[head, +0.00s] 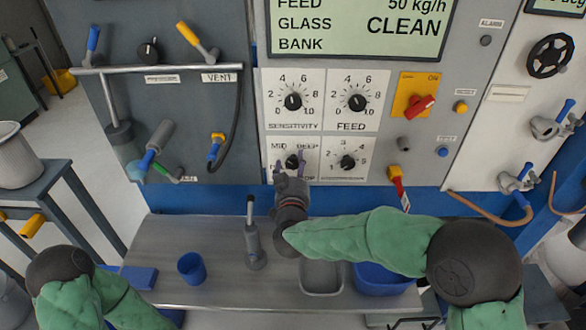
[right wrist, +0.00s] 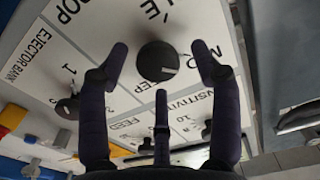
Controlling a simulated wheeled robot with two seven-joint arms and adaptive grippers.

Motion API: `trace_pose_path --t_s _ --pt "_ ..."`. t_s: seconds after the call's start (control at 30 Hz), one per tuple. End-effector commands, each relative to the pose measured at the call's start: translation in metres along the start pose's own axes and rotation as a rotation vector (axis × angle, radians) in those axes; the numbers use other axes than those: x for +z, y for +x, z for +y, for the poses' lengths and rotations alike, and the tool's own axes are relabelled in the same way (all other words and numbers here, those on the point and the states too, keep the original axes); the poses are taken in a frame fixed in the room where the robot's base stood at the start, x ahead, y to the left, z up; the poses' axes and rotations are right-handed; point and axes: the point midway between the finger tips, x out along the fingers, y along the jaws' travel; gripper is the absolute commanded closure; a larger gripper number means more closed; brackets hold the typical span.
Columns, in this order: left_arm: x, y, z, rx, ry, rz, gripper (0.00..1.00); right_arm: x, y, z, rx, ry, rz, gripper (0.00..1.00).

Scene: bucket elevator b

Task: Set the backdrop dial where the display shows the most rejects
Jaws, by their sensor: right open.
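The backdrop dial (head: 293,162) is a black knob on the lower left white plate, with "MID" and "DEEP" legible near it in the head view. My right gripper (head: 289,172) is at this plate, open, its fingers around the dial. In the right wrist view the dial (right wrist: 157,62) sits between the spread fingers of the gripper (right wrist: 163,62), apart from them. Its pale mark points right and slightly down in that view; the exact setting is hard to tell. The display (head: 360,27) reads "FEED 50 kg/h", "GLASS CLEAN" and "BANK"; its top is cut off. My left gripper is not in view.
The sensitivity dial (head: 293,101), feed dial (head: 357,102) and ejector bank dial (head: 347,162) are close by. A red switch (head: 420,105) is to the right. Below, a metal table (head: 200,235) holds a blue cup (head: 192,267), a lever (head: 252,240) and trays.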

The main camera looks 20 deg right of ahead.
Motion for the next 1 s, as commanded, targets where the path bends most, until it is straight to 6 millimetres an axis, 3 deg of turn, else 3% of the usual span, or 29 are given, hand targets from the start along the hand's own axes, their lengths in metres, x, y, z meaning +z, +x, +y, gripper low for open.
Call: trace_pose_path --t_s 0.17,0.37,0.67,1.0 --pt "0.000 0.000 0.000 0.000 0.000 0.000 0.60 0.000 0.000 0.000 0.000 0.000 0.000 0.36" --pt "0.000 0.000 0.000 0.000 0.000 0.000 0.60 0.000 0.000 0.000 0.000 0.000 0.001 0.90" --pt "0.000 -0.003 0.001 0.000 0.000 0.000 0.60 -0.003 0.000 -0.001 -0.001 -0.017 0.004 0.91" --pt "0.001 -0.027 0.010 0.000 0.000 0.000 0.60 -0.007 0.001 -0.002 -0.001 -0.193 0.005 0.91"
